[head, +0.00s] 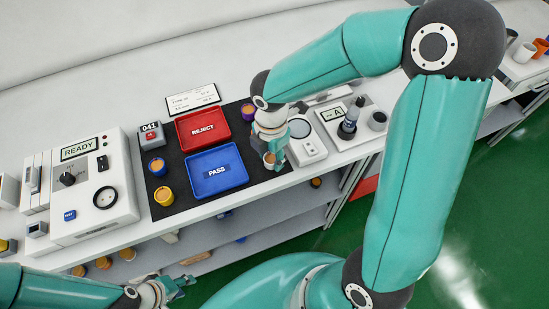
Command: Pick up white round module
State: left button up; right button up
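The white round module (269,164) has a tan-orange top and stands near the front right edge of the black mat (186,138), to the right of the blue PASS tray. My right gripper (275,157) is down at the module, with a teal finger close against its right side. The other finger is partly hidden, so I cannot tell whether the gripper is closed on it. My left gripper (181,287) is low in front of the bench, open and empty, away from the module.
The blue PASS tray (238,179) and red REJECT tray (224,122) lie on the mat. Blue (157,168), yellow (163,198) and purple (249,112) modules stand around them. A READY machine (120,205) is left; a white device with a round plate (310,150) is close right of my gripper.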

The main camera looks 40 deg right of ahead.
jog(key=c, duration=0.6)
jog(key=shift+r, duration=0.15)
